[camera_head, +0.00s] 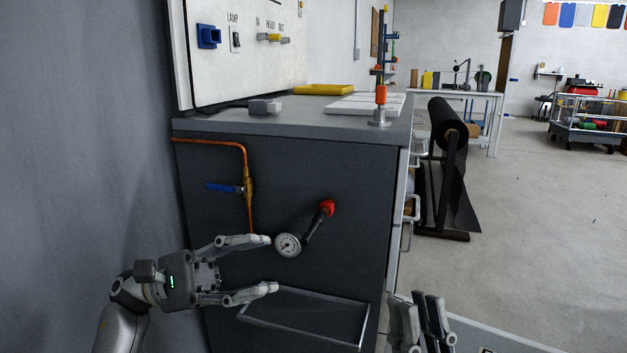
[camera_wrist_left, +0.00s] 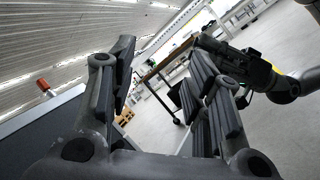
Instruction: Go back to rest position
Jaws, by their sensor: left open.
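My left gripper (camera_head: 272,264) is open in front of the dark side panel of the grey cabinet (camera_head: 345,160), its fingers spread one above the other and pointing right. Nothing is seen between them.
The panel carries a copper pipe (camera_head: 247,155), a blue-handled valve (camera_head: 225,188), a red-ended fitting (camera_head: 327,207) and a metal-framed tray (camera_head: 305,318) low down. A black roll (camera_head: 448,122) on a stand is right of the cabinet. Open floor (camera_head: 540,220) lies further right.

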